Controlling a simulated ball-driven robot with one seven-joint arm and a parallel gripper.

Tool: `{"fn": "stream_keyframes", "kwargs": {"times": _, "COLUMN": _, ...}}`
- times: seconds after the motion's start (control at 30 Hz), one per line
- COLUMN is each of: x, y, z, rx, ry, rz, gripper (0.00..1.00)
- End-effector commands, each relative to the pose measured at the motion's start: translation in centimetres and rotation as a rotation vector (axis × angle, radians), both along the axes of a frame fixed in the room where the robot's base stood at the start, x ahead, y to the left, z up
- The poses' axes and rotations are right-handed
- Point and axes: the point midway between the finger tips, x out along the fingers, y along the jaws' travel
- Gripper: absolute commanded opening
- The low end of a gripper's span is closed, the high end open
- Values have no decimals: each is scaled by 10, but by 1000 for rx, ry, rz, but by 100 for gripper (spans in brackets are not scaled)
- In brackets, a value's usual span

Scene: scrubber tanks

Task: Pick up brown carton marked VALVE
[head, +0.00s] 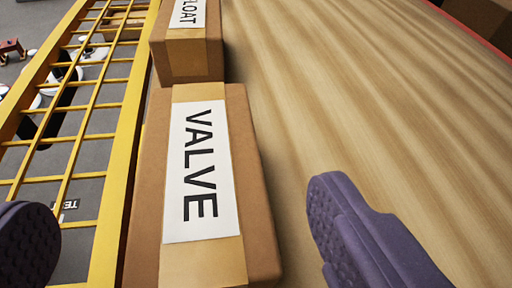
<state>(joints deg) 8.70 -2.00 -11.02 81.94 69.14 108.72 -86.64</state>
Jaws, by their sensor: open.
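The brown carton marked VALVE (252,205) lies on the wooden surface in the head view, left of the middle. It has a white label with black letters and a tan tape strip. My gripper (185,225) is open, with one dark purple finger at the lower left edge and the other at the lower right. The carton shows between the two fingers, with a gap visible on each side. I cannot tell how far above it the fingers are. The carton's lower end is cut off by the frame.
A second brown carton (190,60), its label partly cut off and ending in LOAT, stands just beyond the VALVE carton. A yellow grid rail (120,150) runs along the left, with grey floor behind it. The wooden surface (370,110) is clear to the right.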

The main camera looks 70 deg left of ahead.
Motion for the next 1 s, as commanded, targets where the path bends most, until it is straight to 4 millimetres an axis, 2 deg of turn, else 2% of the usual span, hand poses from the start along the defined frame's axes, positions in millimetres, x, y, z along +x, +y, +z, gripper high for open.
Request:
{"fn": "stream_keyframes", "kwargs": {"times": 0.5, "x": 11, "y": 64, "z": -29, "rx": 0, "ry": 0, "rz": 2, "gripper": 100}}
{"fn": "stream_keyframes", "kwargs": {"times": 0.77, "x": 11, "y": 68, "z": -32, "rx": -1, "ry": -1, "rz": 0, "gripper": 100}}
{"fn": "stream_keyframes", "kwargs": {"times": 1.0, "x": 11, "y": 68, "z": -32, "rx": -1, "ry": 0, "rz": 0, "gripper": 47}}
